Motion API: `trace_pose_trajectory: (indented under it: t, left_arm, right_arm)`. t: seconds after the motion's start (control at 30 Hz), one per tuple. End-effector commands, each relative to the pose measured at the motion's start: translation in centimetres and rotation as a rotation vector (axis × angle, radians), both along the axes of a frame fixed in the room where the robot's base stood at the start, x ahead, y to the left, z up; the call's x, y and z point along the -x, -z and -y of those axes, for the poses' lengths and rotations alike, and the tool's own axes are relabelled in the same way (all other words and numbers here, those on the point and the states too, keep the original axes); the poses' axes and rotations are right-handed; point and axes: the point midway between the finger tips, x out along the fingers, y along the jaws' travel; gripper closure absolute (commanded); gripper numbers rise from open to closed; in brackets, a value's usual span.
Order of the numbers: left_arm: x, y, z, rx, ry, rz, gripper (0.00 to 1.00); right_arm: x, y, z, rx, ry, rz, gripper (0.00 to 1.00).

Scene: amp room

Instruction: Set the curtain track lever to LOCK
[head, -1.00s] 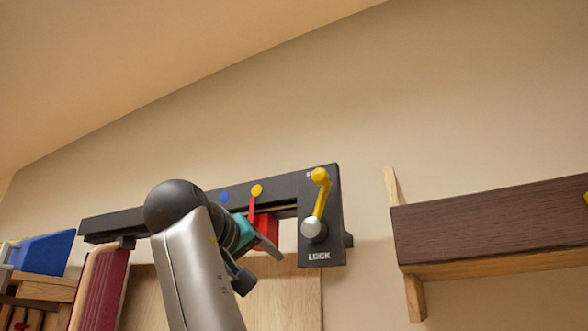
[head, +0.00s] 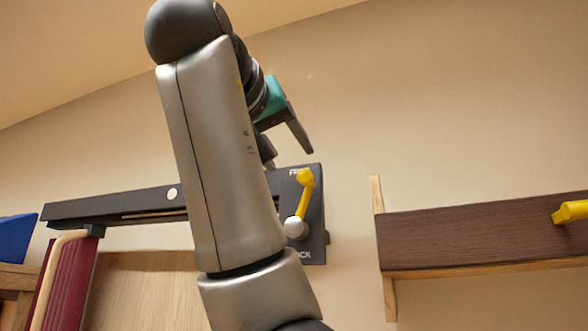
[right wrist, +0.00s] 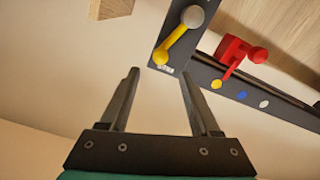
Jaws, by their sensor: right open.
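The curtain track lever (head: 305,196) is a yellow arm with a yellow knob on a pale round pivot. It sits on a dark plate (head: 313,215) on the wall and points up toward the FREE label; LOCK is partly hidden at the bottom. In the right wrist view the lever (right wrist: 175,40) slants from its grey pivot to the yellow knob. My right gripper (head: 286,150) is open and empty, just above the plate in the head view. In the right wrist view its fingers (right wrist: 159,74) spread below the knob, apart from it. My left gripper is out of view.
The dark curtain track (head: 120,205) runs left from the plate, partly hidden by my right arm. A red slider (right wrist: 235,55) sits on it. A dark wooden shelf (head: 470,237) with a yellow piece (head: 571,212) is at right. A maroon curtain (head: 70,280) hangs at left.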

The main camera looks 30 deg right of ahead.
Motion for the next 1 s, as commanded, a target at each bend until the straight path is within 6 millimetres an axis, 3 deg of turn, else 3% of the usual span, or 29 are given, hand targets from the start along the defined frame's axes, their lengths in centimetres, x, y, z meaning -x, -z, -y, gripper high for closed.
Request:
trace_pose_trajectory:
  t: [0.2,0.5,0.9,1.0]
  left_arm:
    - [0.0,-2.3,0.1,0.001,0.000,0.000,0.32]
    - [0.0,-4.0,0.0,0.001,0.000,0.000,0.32]
    - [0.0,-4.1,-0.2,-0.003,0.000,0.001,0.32]
    - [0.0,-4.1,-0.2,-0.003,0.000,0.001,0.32]
  right_arm:
    - [-2.3,-0.3,2.8,0.001,0.003,-0.002,0.37]
    - [-5.2,-0.1,6.0,0.001,0.000,-0.002,0.37]
    - [-5.7,0.0,6.6,0.001,-0.001,0.000,0.37]
    - [-5.7,0.0,6.6,0.001,-0.001,0.000,0.46]
